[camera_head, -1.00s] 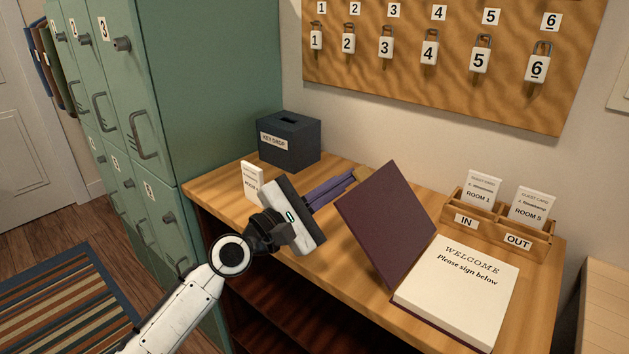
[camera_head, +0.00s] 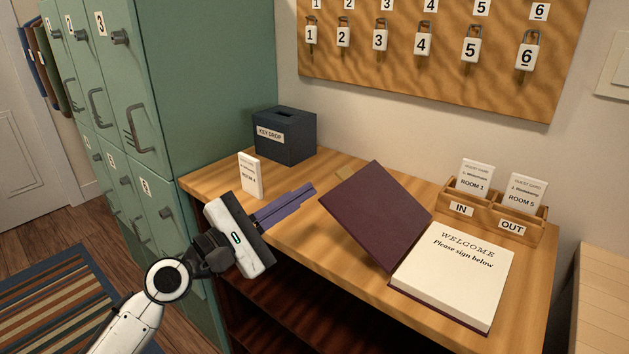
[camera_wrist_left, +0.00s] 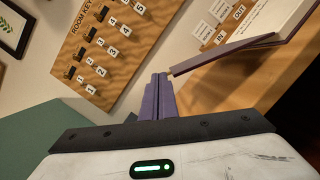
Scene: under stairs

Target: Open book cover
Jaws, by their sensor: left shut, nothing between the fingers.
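The book lies on the wooden desk with its dark maroon cover (camera_head: 377,215) swung over to the left, tilted partly up from the desktop. Its white page (camera_head: 453,272) reads "Welcome, Please sign below". In the left wrist view the cover (camera_wrist_left: 228,54) shows edge-on at the upper right, beside the page (camera_wrist_left: 274,17). My left gripper (camera_head: 308,190) is left of the cover, with its purple fingers together and empty. A gap shows between the fingertips and the cover. The fingers also show in the left wrist view (camera_wrist_left: 159,80). My right gripper is not in view.
A dark key drop box (camera_head: 285,135) and a small white card (camera_head: 250,175) stand on the desk's left part. A wooden IN/OUT card holder (camera_head: 490,215) stands behind the book. Green lockers (camera_head: 200,80) flank the desk. Numbered padlocks hang on the board (camera_head: 400,75).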

